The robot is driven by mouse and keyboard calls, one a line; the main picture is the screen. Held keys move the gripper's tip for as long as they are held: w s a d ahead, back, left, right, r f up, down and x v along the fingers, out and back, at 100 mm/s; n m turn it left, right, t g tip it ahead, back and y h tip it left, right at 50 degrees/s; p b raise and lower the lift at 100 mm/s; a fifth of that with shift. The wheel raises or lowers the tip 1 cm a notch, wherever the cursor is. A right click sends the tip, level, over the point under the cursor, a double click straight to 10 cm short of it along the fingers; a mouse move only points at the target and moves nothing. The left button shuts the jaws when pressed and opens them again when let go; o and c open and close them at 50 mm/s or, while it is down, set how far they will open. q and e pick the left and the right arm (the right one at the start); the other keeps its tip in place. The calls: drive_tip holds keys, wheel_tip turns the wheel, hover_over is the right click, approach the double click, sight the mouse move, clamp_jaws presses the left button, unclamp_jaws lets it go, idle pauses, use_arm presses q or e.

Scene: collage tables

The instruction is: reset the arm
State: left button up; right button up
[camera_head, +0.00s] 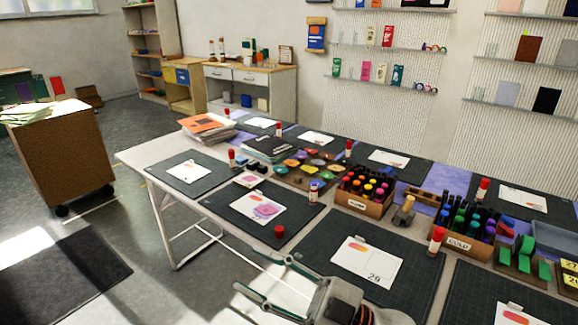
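My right gripper (253,280) is at the bottom centre, at the near edge of the long white table (140,158). Its two greenish fingers are spread apart and point left, with nothing visible between them. The wrist behind it is cut off by the bottom edge of the picture. My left gripper is not in view.
Dark cutting mats (225,202) with white cards cover the table. A marker box (357,205), a second box of bottles (462,243), glue sticks (437,240) and a red cap (279,231) stand near. A wooden cart (62,160) is at left; open floor lies between.

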drive_tip(key=w+d+f+m+t+h, duration=0.3)
drive_tip(key=d+f+m+t+h, duration=0.3)
drive_tip(key=f, duration=0.3)
drive_tip(key=w+d+f+m+t+h, duration=0.3)
drive_tip(key=d+f+m+t+h, duration=0.1)
drive_tip(key=d+f+m+h, duration=0.3)
drive_tip(key=s+d+f+m+g+h, duration=0.1)
drive_tip(key=s+d+f, duration=0.3)
drive_tip(key=f, duration=0.4)
drive_tip(key=s+d+f+m+g+h, duration=0.1)
drive_tip(key=s+d+f+g+h, duration=0.1)
drive_tip(key=f, duration=0.5)
drive_tip(key=s+d+f+m+g+h, duration=0.2)
drive_tip(key=s+d+f+h, duration=0.1)
drive_tip(key=s+d+f, duration=0.3)
wheel_tip(320, 180, down, 3)
drive_tip(key=shift+s+r, duration=0.15)
drive_tip(key=shift+s, duration=0.85)
